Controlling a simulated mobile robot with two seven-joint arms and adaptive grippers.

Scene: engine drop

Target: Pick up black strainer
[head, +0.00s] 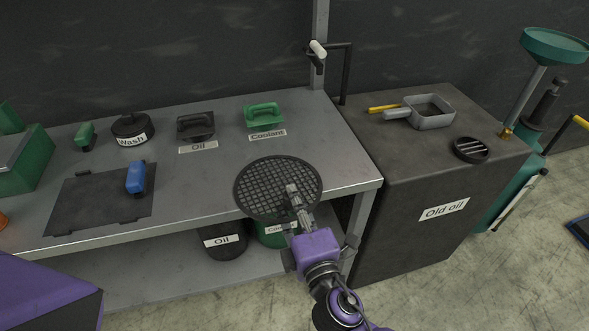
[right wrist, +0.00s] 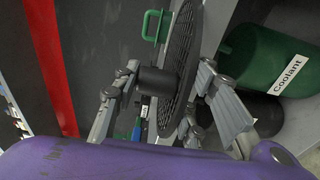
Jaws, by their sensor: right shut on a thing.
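The black strainer (head: 265,182) is a round mesh disc in the middle of the head view, over the front edge of the workbench near its right corner. My right gripper (head: 295,202) is shut on it from the near side. In the right wrist view the strainer (right wrist: 184,48) stands edge-on between the fingers (right wrist: 166,92), with a short dark cylinder on its left side. The exact contact of the fingertips is partly hidden. My left gripper is not in view; only a purple part of mine shows at lower left.
The workbench (head: 225,165) holds an oil tray (head: 196,126), a green coolant handle (head: 264,114), a wash can (head: 130,127) and a blue bottle (head: 136,177). Oil and coolant bins stand below. The old oil cabinet (head: 385,215) is close on the right, with a grey pan (head: 430,120) on top.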

